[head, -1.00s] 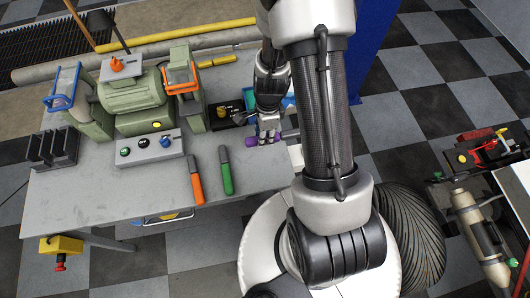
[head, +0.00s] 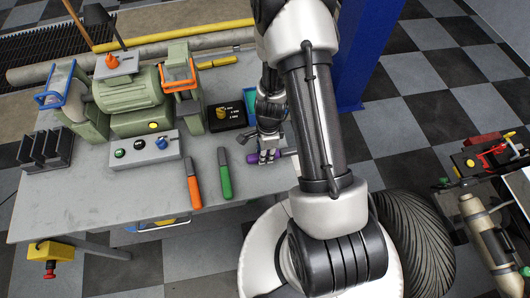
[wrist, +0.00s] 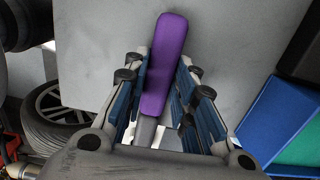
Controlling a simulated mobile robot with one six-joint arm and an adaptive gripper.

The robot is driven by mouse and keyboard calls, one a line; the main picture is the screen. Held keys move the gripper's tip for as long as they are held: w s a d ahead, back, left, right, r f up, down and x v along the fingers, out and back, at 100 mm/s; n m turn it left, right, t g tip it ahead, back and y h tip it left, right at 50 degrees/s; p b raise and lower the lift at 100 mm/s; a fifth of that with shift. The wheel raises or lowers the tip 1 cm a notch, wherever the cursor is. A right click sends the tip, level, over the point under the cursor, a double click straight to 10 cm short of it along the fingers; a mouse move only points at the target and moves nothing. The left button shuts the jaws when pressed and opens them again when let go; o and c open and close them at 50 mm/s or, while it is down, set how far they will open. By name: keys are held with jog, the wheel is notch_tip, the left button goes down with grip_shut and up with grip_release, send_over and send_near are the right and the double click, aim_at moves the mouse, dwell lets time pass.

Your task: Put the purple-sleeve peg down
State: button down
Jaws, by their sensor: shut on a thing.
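The purple-sleeve peg (head: 253,158) is in my gripper (head: 268,157) over the right end of the grey workbench. In the wrist view the purple sleeve (wrist: 166,60) points away from the palm, and a grey shank runs back between the fingers. My gripper (wrist: 160,90) is shut on the peg, with blue-padded fingers on both sides. The bench top (wrist: 100,45) lies beneath it. I cannot tell whether the peg touches the surface.
A green-handled tool (head: 224,172) and an orange-handled tool (head: 194,184) lie left of my gripper. Behind are a dark box with a yellow knob (head: 227,115) and a teal tray (head: 249,101), partly hidden. A green machine (head: 130,92) and a button box (head: 146,148) stand farther left.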

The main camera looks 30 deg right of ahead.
jog(key=shift+f, duration=0.2)
jog(key=c, duration=1.3)
grip_release()
jog(key=shift+r, duration=0.15)
notch_tip(320, 180, up, 24)
jog(key=a+n+t+p, duration=0.1)
jog(key=a+n+p, duration=0.1)
jog(key=n+p, duration=0.35)
jog(key=s+a+r+n+t, duration=0.1)
jog(key=s+a+r+n, duration=0.1)
jog(key=s+r+n, duration=0.2)
jog(key=s+a+r+n+t, duration=0.1)
jog(key=s+r+n, duration=0.4)
jog(key=r, duration=0.4)
jog(key=s+a+r+n+t, duration=0.1)
jog(key=s+a+r+n, duration=0.1)
jog(key=s+r+n, duration=0.3)
jog(key=shift+s+a+r+n+t+h, duration=0.15)
jog(key=shift+r+n+h, duration=0.05)
jog(key=shift+r+n, duration=0.25)
jog(key=shift+s+a+r+n+t+h, duration=0.1)
jog(key=shift+a+r+n+t+h, duration=0.1)
jog(key=shift+r+n, duration=0.25)
